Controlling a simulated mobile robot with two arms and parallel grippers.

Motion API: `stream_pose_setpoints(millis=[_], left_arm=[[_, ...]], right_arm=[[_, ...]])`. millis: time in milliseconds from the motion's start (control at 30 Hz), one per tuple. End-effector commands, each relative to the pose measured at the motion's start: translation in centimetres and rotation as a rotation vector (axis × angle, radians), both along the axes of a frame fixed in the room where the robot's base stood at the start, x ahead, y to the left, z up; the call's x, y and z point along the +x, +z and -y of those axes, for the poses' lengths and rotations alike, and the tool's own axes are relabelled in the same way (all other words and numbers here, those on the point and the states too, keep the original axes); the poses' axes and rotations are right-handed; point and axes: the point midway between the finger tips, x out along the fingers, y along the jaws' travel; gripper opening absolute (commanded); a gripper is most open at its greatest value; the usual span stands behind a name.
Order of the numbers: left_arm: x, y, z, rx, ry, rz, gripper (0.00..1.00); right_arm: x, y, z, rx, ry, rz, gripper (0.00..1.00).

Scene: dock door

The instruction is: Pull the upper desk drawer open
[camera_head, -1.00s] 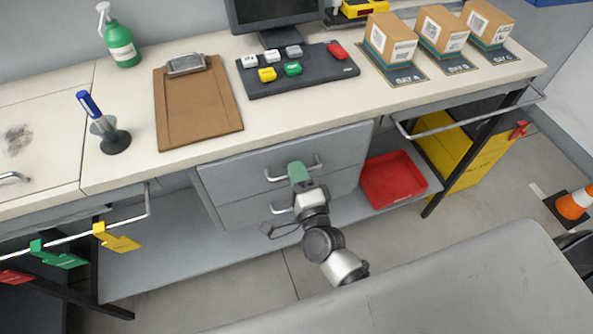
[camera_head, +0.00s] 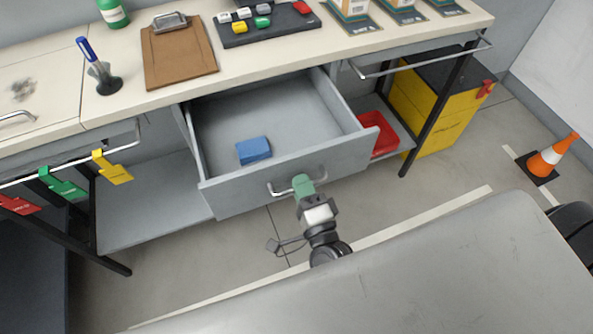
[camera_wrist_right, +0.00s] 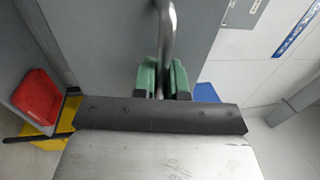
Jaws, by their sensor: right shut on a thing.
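The upper desk drawer (camera_head: 235,192) is pulled far out from under the desk top in the head view. Its grey inside shows, with a blue box-shaped thing (camera_head: 254,150) lying on its floor. The drawer's bar handle (camera_head: 278,192) is on its front face. My right gripper (camera_head: 302,186), with green fingertips, is at the right part of the handle. In the right wrist view the green fingers (camera_wrist_right: 162,80) are on both sides of the metal bar (camera_wrist_right: 167,40), shut on it. The lower drawer is hidden behind the open one. My left gripper is not in view.
A red bin (camera_head: 380,132) stands on the low shelf right of the drawer. A yellow cabinet (camera_head: 435,105) and an orange cone (camera_head: 552,157) are farther right. A clipboard (camera_head: 180,55) and a pen holder (camera_head: 106,80) are on the desk. Coloured tags hang on the left rail.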

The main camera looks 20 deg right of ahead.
Motion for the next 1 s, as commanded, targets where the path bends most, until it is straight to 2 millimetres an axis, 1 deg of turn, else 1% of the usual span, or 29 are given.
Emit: stream_pose_setpoints(millis=[33, 100, 200, 300, 500, 667, 833, 867, 1000], left_arm=[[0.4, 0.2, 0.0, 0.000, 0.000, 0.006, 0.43], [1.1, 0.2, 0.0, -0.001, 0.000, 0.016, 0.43], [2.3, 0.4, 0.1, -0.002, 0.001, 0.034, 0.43], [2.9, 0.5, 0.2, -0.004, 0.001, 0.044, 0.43], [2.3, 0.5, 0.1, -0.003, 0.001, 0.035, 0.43], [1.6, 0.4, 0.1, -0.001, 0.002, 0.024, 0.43], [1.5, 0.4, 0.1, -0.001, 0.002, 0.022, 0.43], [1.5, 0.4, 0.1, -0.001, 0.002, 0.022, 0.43], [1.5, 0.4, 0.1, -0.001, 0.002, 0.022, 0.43]], right_arm=[[-1.0, 0.0, 0.0, -0.002, 0.003, -0.002, 0.00], [-2.0, 0.0, 0.0, -0.002, 0.003, -0.002, 0.00], [-3.2, 0.0, 0.1, -0.002, 0.003, -0.002, 0.00], [-4.1, 0.0, 0.1, -0.001, 0.002, -0.001, 0.00], [-4.8, 0.0, 0.1, -0.001, 0.002, 0.001, 0.00], [-4.8, 0.0, 0.1, 0.000, 0.002, 0.001, 0.00], [-4.8, 0.0, 0.1, 0.000, 0.002, 0.001, 0.00], [-4.8, 0.0, 0.1, 0.000, 0.002, 0.001, 0.15], [-4.8, 0.0, 0.1, 0.000, 0.001, 0.001, 0.36]])
